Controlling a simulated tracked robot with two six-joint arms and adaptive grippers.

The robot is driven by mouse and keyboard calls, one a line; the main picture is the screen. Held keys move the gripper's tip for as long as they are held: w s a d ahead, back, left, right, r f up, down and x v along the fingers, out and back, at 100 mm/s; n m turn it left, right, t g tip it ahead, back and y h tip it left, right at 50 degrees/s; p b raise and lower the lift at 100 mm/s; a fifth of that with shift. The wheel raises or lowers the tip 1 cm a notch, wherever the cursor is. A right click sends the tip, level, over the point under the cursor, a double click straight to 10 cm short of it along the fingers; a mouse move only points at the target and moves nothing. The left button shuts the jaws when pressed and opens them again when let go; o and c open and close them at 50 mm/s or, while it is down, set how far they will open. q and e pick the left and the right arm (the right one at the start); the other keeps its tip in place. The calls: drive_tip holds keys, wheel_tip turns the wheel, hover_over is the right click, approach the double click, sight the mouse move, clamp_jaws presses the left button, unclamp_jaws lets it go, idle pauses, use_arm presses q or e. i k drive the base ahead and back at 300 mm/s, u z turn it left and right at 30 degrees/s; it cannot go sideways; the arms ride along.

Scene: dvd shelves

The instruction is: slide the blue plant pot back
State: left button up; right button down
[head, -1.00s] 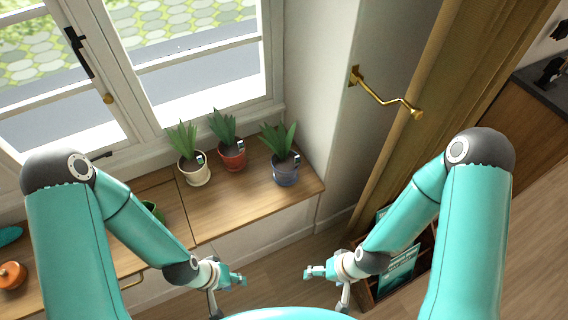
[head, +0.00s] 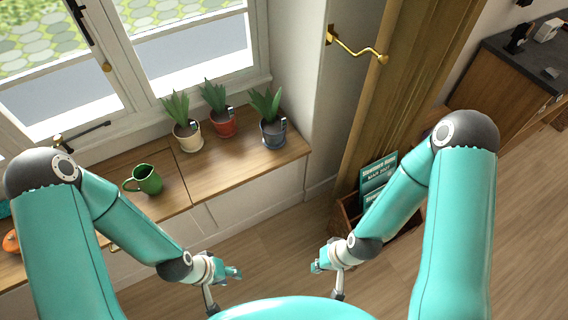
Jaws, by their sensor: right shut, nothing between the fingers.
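The blue plant pot (head: 273,134) holds a green spiky plant and a small white tag. It stands upright on the wooden window counter (head: 220,166), near its right end and closer to the front edge than the red pot. My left gripper (head: 232,273) hangs in front of the counter, below and apart from the pots; its finger gap is too small to make out. My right gripper (head: 318,266) is shut and empty, in front of the counter and to the right of the left one. Neither gripper touches the blue pot.
A red pot (head: 223,126) and a cream pot (head: 187,137) with plants stand left of the blue pot. A green jug (head: 148,180) is further left. A wooden crate (head: 348,216) with flat cases stands on the floor at right. The window is behind the counter.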

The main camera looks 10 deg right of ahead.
sight(273, 126)
drive_tip(key=u, duration=0.05)
drive_tip(key=k, duration=0.5)
drive_tip(key=u, duration=0.6)
drive_tip(key=i, duration=1)
drive_tip(key=z, duration=0.05)
